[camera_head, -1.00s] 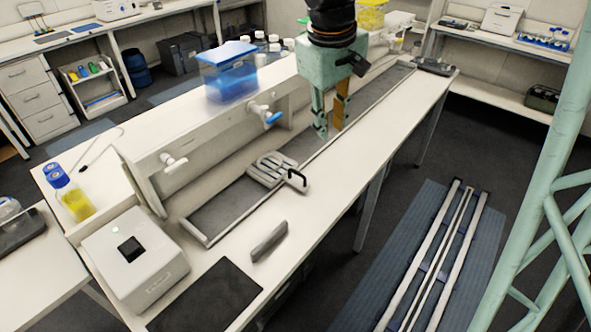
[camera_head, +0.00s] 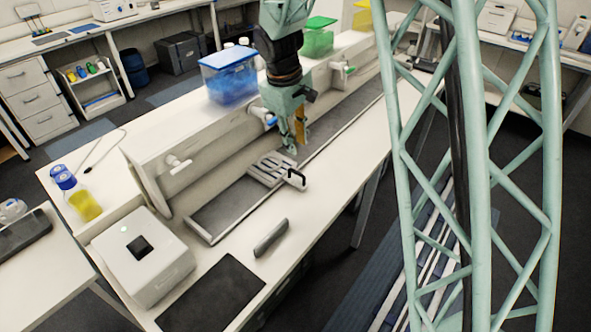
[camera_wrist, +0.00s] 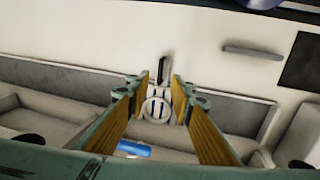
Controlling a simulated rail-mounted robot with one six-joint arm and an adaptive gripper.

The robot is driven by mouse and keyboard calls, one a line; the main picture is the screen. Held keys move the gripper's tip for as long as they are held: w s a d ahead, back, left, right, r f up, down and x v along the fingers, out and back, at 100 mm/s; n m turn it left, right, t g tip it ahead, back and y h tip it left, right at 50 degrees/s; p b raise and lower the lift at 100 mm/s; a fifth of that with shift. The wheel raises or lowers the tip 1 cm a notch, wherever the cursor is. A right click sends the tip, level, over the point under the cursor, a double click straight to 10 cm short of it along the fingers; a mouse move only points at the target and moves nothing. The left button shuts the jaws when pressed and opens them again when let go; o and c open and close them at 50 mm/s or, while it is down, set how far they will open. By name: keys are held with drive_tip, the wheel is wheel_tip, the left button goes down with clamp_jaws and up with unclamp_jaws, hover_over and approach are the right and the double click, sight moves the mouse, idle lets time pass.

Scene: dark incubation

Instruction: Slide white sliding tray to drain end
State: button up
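The white sliding tray (camera_head: 265,172) is a pale slotted plate with a black upright handle (camera_head: 296,179) at its right side. It sits across the long grey trough (camera_head: 222,208) on the bench, left of the trough's middle. My gripper (camera_head: 296,148) points down just behind and right of the tray in the head view. In the wrist view my gripper (camera_wrist: 160,88) is open, with its fingers on either side of the line of sight. The tray (camera_wrist: 157,106) and its black handle (camera_wrist: 163,70) show between the fingers, apart from them as far as I can tell.
A blue tank (camera_head: 228,78) and a green tank (camera_head: 318,38) stand on the raised shelf behind the trough. A white tap (camera_head: 178,164) and a blue tap (camera_head: 269,120) stick out below. A grey bar (camera_head: 271,238), a black mat (camera_head: 212,295) and a white device (camera_head: 143,257) lie in front.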

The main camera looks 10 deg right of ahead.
sight(299, 173)
drive_tip(key=shift+w+a+f, duration=0.3)
drive_tip(key=shift+w+f, duration=0.05)
drive_tip(key=shift+f, duration=0.2)
drive_tip(key=shift+f, duration=0.15)
drive_tip(key=shift+w+d+f, duration=0.25)
drive_tip(key=shift+d+f, duration=0.1)
drive_tip(key=shift+f, duration=1.85)
drive_tip(key=shift+w+d+f, duration=0.3)
drive_tip(key=shift+d+f, duration=0.05)
drive_tip(key=shift+f, duration=1.85)
drive_tip(key=shift+w+d+f, duration=0.25)
drive_tip(key=shift+d+f, duration=0.1)
drive_tip(key=shift+f, duration=1.85)
drive_tip(key=shift+c, duration=0.7)
clamp_jaws()
